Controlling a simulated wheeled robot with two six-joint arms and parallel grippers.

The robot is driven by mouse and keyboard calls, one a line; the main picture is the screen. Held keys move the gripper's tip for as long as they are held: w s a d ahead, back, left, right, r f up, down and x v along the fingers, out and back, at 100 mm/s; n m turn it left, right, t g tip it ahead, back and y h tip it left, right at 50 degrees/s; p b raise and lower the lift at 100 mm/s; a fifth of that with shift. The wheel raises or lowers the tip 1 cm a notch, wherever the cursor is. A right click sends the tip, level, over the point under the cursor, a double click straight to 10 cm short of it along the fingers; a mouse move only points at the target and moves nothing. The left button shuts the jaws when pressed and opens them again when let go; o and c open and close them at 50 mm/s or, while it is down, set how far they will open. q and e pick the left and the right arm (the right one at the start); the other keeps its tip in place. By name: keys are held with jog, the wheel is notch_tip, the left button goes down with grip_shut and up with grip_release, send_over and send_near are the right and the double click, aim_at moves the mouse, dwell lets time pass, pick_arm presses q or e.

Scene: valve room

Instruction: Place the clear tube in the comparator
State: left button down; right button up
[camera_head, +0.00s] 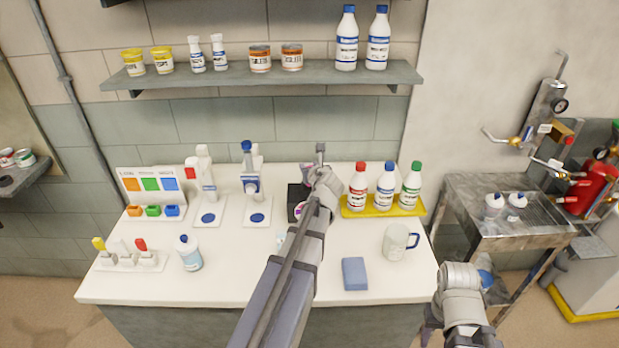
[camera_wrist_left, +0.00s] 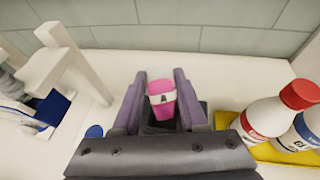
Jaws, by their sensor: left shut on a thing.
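In the left wrist view, the gripper (camera_wrist_left: 161,100) is shut on a small tube (camera_wrist_left: 163,103). The tube looks pink, with a pale top and a white band lettered A. It stands roughly upright between the fingers, and its lower end is hidden.
A yellow tray (camera_head: 387,211) with red-, blue- and green-capped bottles stands close right of the gripper. White dispensers (camera_head: 205,180) stand left.

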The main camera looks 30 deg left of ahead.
pick_arm(q)
jog(key=shift+f+b, duration=0.75)
jog(key=shift+f, duration=0.45)
pick_arm(e)
jog(key=shift+f, duration=1.25)
pick_arm(q)
jog(key=shift+f, duration=0.25)
jog(key=shift+c, duration=2.2)
grip_release()
jog(key=shift+r, duration=0.1)
pick_arm(e)
jog(key=shift+f, duration=0.15)
pick_arm(q)
jog(key=shift+r, duration=0.15)
jog(key=p+v, duration=0.4)
jog(key=v, duration=0.8)
jog(key=shift+p, duration=0.3)
pick_arm(e)
notch_tip(320, 180, up, 5)
jog(key=shift+f, duration=0.1)
pick_arm(q)
jog(key=shift+d, duration=0.1)
